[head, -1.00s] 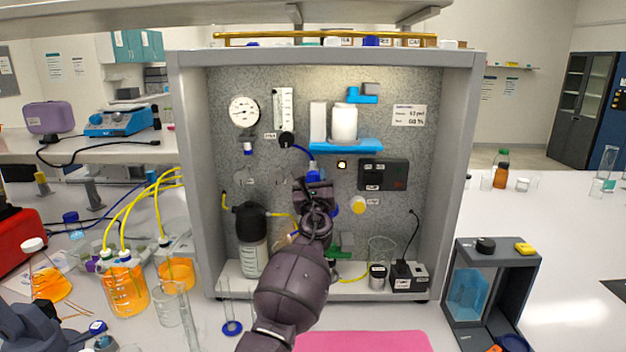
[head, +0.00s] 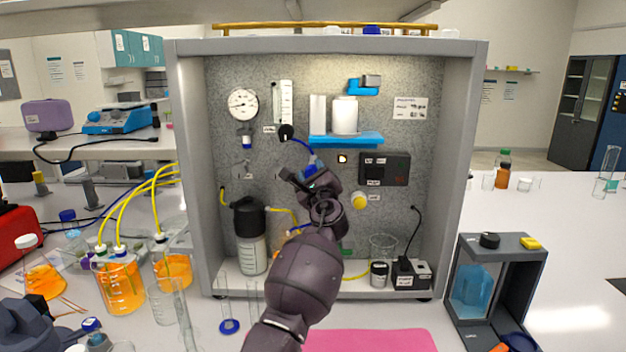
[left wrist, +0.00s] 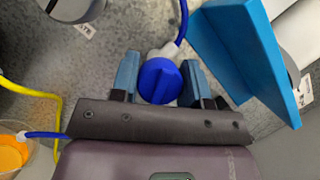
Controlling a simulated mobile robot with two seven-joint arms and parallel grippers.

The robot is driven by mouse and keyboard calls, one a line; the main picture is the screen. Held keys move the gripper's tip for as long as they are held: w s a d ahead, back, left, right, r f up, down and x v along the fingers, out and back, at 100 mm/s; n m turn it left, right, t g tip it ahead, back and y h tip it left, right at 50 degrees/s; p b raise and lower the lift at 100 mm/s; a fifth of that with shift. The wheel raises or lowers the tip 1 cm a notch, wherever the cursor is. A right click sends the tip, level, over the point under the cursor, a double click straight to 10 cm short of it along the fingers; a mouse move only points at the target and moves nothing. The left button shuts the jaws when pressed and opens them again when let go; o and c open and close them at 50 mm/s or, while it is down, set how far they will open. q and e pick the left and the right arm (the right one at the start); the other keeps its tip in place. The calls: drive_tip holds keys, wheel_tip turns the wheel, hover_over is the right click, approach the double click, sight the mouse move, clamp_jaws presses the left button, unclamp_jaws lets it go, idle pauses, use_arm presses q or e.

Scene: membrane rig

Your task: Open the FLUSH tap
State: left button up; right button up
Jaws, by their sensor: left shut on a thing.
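The blue tap knob (left wrist: 159,80) is on the rig's speckled back panel, with a white fitting and a blue tube (left wrist: 182,22) at its upper end. No label on it can be read, so I cannot confirm the name FLUSH. My left gripper (left wrist: 160,76) has one finger on each side of the knob and is shut on it. In the head view my left gripper (head: 313,177) is at the panel below the blue shelf, tilted, and mostly covers the tap. My right gripper is in neither view.
The blue shelf (head: 346,139) with white containers sits just above my gripper. A dark control box (head: 384,169) and yellow knob (head: 359,201) are to the right. A black-capped bottle (head: 251,238) stands left. The grey side walls of the cabinet (head: 190,180) bound the space.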

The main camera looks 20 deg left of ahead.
use_arm(q)
drive_tip(key=n+g, duration=0.1)
drive_tip(key=n, duration=0.1)
drive_tip(key=n+g+y+b, duration=0.1)
drive_tip(key=n, duration=0.1)
drive_tip(key=shift+f+n, duration=0.1)
drive_tip(key=shift+n, duration=0.3)
drive_tip(key=n+g, duration=0.1)
drive_tip(key=n, duration=0.3)
drive_tip(key=shift+g, duration=0.3)
drive_tip(key=shift+n+g, duration=0.3)
drive_tip(key=shift+n, duration=0.6)
drive_tip(key=shift+n+g, duration=0.3)
drive_tip(key=shift+n, duration=0.3)
drive_tip(key=shift+n+h, duration=0.5)
drive_tip(key=shift+n, duration=0.2)
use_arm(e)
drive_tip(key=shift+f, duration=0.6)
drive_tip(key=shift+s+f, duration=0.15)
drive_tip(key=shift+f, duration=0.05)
